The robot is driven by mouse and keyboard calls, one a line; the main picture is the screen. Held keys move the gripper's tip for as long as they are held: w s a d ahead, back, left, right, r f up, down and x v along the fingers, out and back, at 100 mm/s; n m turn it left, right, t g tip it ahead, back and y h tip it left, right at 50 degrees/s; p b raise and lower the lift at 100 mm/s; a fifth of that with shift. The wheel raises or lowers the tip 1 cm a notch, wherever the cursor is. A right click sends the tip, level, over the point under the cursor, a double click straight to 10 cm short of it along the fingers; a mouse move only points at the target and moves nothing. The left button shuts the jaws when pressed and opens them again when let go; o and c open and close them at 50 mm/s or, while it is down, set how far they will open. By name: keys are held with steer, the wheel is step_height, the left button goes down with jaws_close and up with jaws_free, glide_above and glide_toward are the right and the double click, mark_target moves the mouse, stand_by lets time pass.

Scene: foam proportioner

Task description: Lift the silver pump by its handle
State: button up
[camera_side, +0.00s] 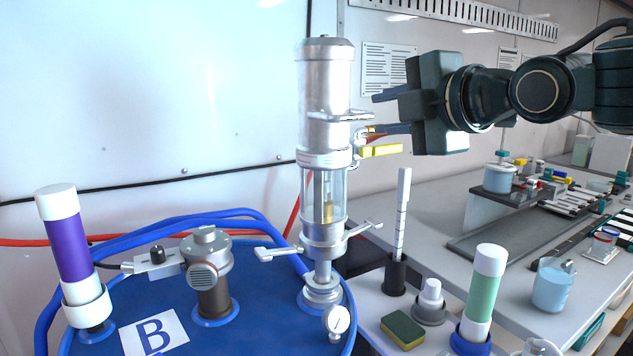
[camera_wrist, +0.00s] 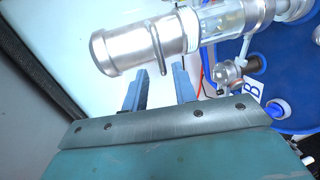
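The silver pump (camera_side: 325,85) stands upright on the blue drum lid, with a clear glass section below its metal cylinder. Its top also shows in the wrist view (camera_wrist: 122,52), lying across the picture. My gripper (camera_side: 376,113) is right of the pump at the height of the upper cylinder, pointing left. In the wrist view the fingers (camera_wrist: 160,72) reach toward the cylinder; contact with the handle is not visible.
The blue drum (camera_side: 245,315) carries a purple bottle (camera_side: 67,240) and a metal valve (camera_side: 207,268). A green bottle (camera_side: 485,290) and a white rod (camera_side: 402,215) in a black holder stand to the right. A grey workbench (camera_side: 440,195) with labware lies behind.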

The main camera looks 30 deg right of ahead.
steer(key=shift+v, duration=2.8)
steer(key=s+d+f+m+g, duration=0.2)
steer(key=d+f+m+g, duration=0.1)
steer(key=d+f+m, duration=0.3)
steer(key=s+d+f+m+g, duration=0.3)
steer(key=s+f+m, duration=0.3)
steer(key=s+f, duration=0.2)
steer(key=s+d+f+m+g, duration=0.4)
steer(key=s+d+f+m, duration=0.2)
steer(key=s+f, duration=0.3)
